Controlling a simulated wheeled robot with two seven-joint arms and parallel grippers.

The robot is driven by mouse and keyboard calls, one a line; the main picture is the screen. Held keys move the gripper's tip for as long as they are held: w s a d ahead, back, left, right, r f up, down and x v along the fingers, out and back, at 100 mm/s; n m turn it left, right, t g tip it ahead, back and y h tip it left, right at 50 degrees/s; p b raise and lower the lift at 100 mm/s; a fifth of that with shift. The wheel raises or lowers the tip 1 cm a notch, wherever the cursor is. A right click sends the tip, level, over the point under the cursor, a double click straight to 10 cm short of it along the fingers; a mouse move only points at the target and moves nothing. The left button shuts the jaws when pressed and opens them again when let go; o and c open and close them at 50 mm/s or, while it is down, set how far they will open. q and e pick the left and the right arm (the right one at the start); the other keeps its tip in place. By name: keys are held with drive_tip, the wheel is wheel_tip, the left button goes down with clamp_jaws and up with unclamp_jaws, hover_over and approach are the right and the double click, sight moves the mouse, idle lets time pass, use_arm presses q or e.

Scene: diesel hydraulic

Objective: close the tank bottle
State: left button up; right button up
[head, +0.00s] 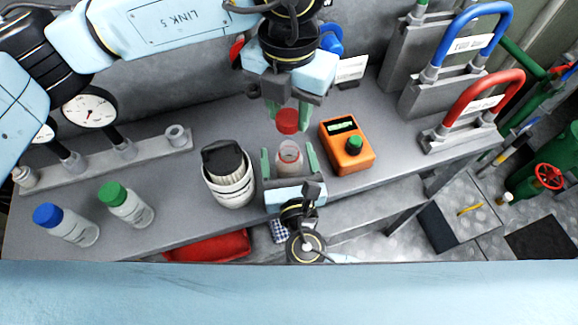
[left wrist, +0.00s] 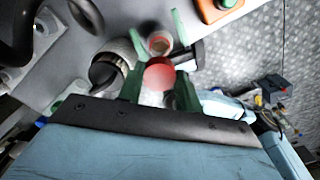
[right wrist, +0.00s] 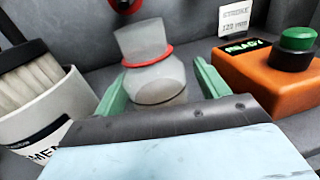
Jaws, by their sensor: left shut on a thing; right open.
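The tank bottle (head: 289,158) is clear with a red ring at its neck. It stands upright and uncapped on the grey bench; it also shows in the right wrist view (right wrist: 157,82) and the left wrist view (left wrist: 159,43). My left gripper (head: 288,115) is shut on a red cap (head: 287,122) and holds it above the bottle's mouth, apart from it. The cap shows between the green fingers in the left wrist view (left wrist: 159,75). My right gripper (head: 289,162) is open, its fingers on both sides of the bottle; contact cannot be told.
A white brush pot (head: 230,178) stands left of the bottle, an orange meter (head: 347,146) close on the right. Blue-capped (head: 66,224) and green-capped (head: 126,204) bottles stand further left. Padlock-like blue (head: 468,40) and red (head: 485,98) shackles stand at the back right.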

sight(290, 147)
drive_tip(key=shift+c, duration=0.3)
drive_tip(key=c, duration=1.4)
use_arm(q)
drive_tip(key=shift+w+f, duration=0.1)
drive_tip(key=shift+f, duration=2.4)
drive_tip(key=shift+f, duration=0.1)
drive_tip(key=shift+f, duration=0.75)
drive_tip(key=shift+f, duration=0.6)
